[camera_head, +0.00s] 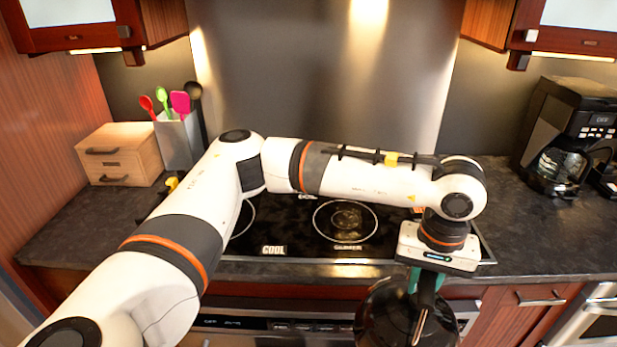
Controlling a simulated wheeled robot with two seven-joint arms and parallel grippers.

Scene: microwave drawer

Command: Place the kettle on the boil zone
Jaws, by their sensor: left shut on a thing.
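A dark, glossy kettle (380,318) hangs in front of the counter's front edge at the bottom right, cut off by the frame. My left gripper (427,284) points down and is shut on the kettle's handle. The black cooktop (300,236) has ringed zones. The front labels seem to read COOL (274,250) and something like SIMMER (347,247). A label (307,197) behind my arm is partly covered, and I cannot read it surely. My left arm hides much of the back zones, so I cannot tell which is the boil zone. My right gripper is not in view.
A coffee maker (568,135) stands on the right counter. A small wooden drawer box (122,155) and a utensil holder (178,142) with spoons stand at the left. The visible front cooktop ring (345,221) is bare. The oven front lies below the counter edge.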

